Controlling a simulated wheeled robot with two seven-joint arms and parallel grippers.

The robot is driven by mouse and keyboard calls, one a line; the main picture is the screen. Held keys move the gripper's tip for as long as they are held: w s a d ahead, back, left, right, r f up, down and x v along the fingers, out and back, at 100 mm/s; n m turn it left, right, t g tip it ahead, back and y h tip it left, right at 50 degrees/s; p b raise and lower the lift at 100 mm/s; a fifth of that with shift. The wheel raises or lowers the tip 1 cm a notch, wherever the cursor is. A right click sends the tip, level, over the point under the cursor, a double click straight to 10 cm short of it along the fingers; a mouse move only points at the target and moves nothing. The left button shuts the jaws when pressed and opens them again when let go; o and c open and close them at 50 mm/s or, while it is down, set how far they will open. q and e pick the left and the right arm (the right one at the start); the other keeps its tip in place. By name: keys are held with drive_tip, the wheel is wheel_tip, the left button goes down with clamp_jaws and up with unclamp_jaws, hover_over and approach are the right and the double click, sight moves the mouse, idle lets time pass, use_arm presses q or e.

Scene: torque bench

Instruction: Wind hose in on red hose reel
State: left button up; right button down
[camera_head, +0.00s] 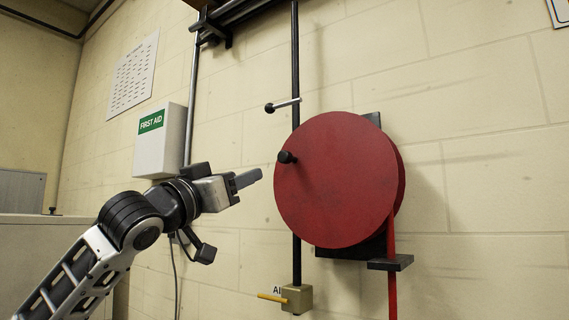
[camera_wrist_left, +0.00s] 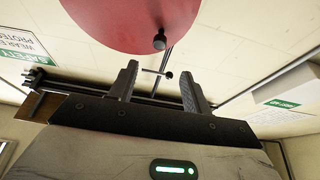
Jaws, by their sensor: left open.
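The red hose reel (camera_head: 335,185) is a large round disc on the wall in the head view. A black knob handle (camera_head: 287,157) sticks out near its left rim. The red hose (camera_head: 392,265) hangs from the reel's right side past a black guide bracket (camera_head: 390,262). My left gripper (camera_head: 248,179) is left of the reel, apart from the knob. In the left wrist view its two fingers (camera_wrist_left: 158,85) are spread and nothing is between them. The reel (camera_wrist_left: 150,15) and knob (camera_wrist_left: 159,41) show beyond the fingertips there. My right gripper is not in view.
A vertical black pipe (camera_head: 295,60) runs behind the reel's left side, with a lever (camera_head: 283,105) above and a valve block with a yellow handle (camera_head: 296,298) below. A first aid box (camera_head: 160,141) hangs at the left. A grey cabinet (camera_head: 40,255) stands at the far left.

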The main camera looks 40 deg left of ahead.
use_arm(q)
drive_tip(key=p, duration=1)
approach(281, 156)
drive_tip(key=x, duration=0.4)
drive_tip(key=shift+w+r+p, duration=0.1)
drive_tip(key=shift+r+p, duration=0.1)
drive_tip(key=shift+p, duration=0.25)
drive_tip(key=p+x, duration=0.5)
drive_tip(key=p, duration=0.2)
drive_tip(key=shift+w, duration=0.35)
drive_tip(key=shift+w+f+p, duration=0.15)
drive_tip(key=shift+w+p, duration=0.25)
drive_tip(key=shift+w, duration=0.15)
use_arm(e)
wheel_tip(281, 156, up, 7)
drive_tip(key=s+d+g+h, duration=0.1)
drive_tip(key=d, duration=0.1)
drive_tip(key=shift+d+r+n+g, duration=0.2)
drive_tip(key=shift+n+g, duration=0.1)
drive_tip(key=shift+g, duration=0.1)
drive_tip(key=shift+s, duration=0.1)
